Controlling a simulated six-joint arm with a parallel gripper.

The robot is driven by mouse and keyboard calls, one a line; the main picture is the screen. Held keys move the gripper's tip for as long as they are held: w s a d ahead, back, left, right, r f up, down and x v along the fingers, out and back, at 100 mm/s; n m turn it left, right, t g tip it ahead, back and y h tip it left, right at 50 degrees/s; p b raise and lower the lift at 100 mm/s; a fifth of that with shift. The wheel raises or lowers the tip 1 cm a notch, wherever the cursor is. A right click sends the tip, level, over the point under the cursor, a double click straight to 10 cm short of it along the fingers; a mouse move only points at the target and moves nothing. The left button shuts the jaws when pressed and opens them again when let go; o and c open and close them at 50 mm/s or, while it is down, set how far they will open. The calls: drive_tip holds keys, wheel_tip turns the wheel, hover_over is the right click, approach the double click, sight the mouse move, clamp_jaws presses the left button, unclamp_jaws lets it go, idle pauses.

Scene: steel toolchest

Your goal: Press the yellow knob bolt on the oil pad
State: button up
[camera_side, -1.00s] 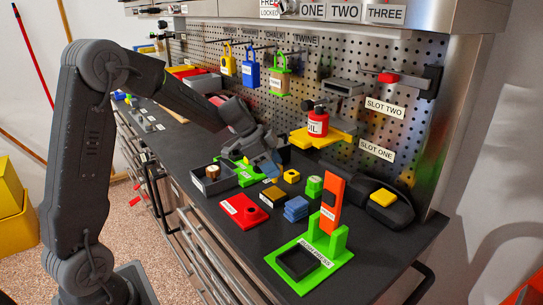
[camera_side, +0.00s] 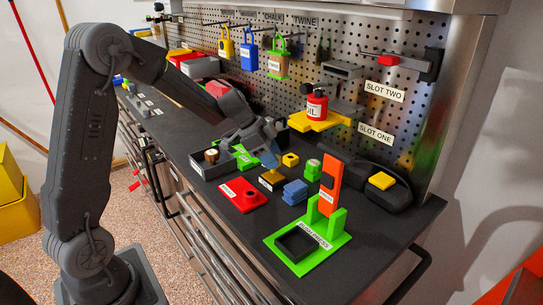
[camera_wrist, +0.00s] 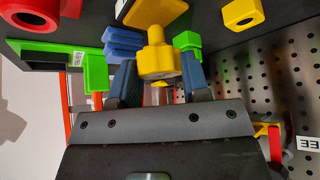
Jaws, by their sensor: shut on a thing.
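My gripper (camera_wrist: 158,84) is shut on the yellow knob bolt (camera_wrist: 157,55), which sits between its blue fingertips in the wrist view. In the side view my gripper (camera_side: 269,156) is low over the bench, just behind a yellow pad (camera_side: 272,180) with a white label; the bolt cannot be made out there. The label is too small to read, so I cannot tell whether this is the oil pad. Part of the yellow pad (camera_wrist: 152,11) shows beyond the bolt in the wrist view. Whether they touch is unclear.
A red pad with a hole (camera_side: 242,196), a blue stack (camera_side: 295,192), a green block (camera_side: 313,170) and a yellow nut (camera_side: 290,159) stand close by. A green press (camera_side: 308,241) stands in front. A red oil can (camera_side: 316,106) rests on a yellow shelf (camera_side: 319,122).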

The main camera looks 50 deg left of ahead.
drive_tip(key=shift+f, duration=0.65)
idle(1.4)
drive_tip(key=shift+r, duration=0.1)
drive_tip(key=shift+r, duration=3.5)
drive_tip(key=d+f+n+y, duration=0.1)
drive_tip(key=d+n, duration=0.1)
drive_tip(key=d, duration=0.2)
drive_tip(key=s+d+f+n+t, duration=0.1)
drive_tip(key=d+f, duration=0.1)
drive_tip(key=d, duration=0.2)
drive_tip(key=s+d+f+n+y, duration=0.1)
drive_tip(key=d+n, duration=0.1)
drive_tip(key=d, duration=0.3)
drive_tip(key=shift+f+n+t+y, duration=0.3)
drive_tip(key=shift+f+t, duration=0.1)
